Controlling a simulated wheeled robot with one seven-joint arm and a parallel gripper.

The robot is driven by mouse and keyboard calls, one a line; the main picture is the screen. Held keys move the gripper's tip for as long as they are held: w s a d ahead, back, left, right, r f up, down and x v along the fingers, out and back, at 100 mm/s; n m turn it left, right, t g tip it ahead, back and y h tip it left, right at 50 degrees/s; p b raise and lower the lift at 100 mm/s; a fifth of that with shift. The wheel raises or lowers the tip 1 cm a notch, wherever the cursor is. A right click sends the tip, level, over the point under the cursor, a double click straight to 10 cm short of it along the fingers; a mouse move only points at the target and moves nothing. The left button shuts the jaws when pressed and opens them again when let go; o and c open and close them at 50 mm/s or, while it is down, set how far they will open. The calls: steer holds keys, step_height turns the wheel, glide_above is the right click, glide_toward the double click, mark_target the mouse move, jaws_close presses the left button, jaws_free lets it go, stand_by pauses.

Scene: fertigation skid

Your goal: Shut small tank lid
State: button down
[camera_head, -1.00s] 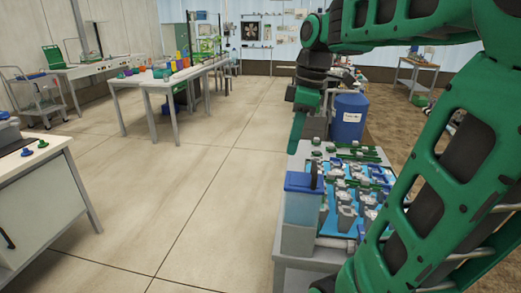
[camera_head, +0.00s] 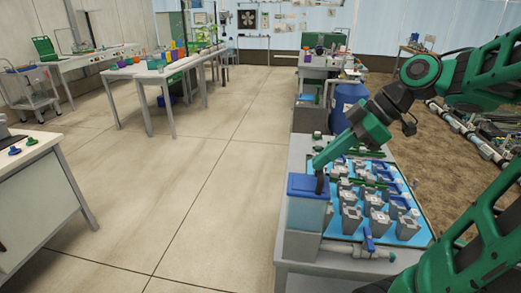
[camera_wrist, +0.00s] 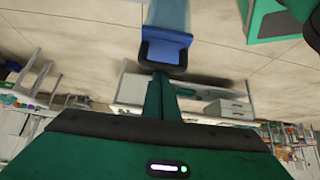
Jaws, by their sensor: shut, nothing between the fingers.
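The small tank (camera_head: 304,214) is a pale translucent box at the near left corner of the skid table. Its blue lid (camera_head: 303,185) lies about level over the top; I cannot tell whether a gap is left under it. A dark upright piece stands at the lid's right side. My gripper (camera_head: 318,164) is shut and empty, reaching down from the right with its tips at or just above this dark piece. In the wrist view, the shut fingers (camera_wrist: 160,80) point at the blue lid (camera_wrist: 170,44) and its dark piece (camera_wrist: 163,57). Contact is unclear.
Several grey fittings stand on a blue tray (camera_head: 347,223) just right of the tank. A valve with a blue handle (camera_head: 369,240) sits on the table's front edge. A blue barrel (camera_head: 347,103) stands behind. The floor to the left (camera_head: 200,200) is clear.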

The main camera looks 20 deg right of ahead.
steer(key=shift+s+d+f, duration=0.3)
steer(key=shift+d+f, duration=0.05)
steer(key=shift+f, duration=0.3)
steer(key=shift+s+d+f, duration=0.3)
steer(key=shift+d+f, duration=0.05)
steer(key=shift+f, duration=0.25)
steer(key=shift+d, duration=0.1)
steer(key=shift+a+r, duration=0.2)
step_height(320, 180, up, 5)
steer(key=w, duration=0.1)
glide_toward(328, 186)
steer(key=d+r, duration=0.1)
steer(key=shift+s+d+r+n, duration=0.15)
steer(key=shift+s+n, duration=0.15)
steer(key=shift+s, duration=0.1)
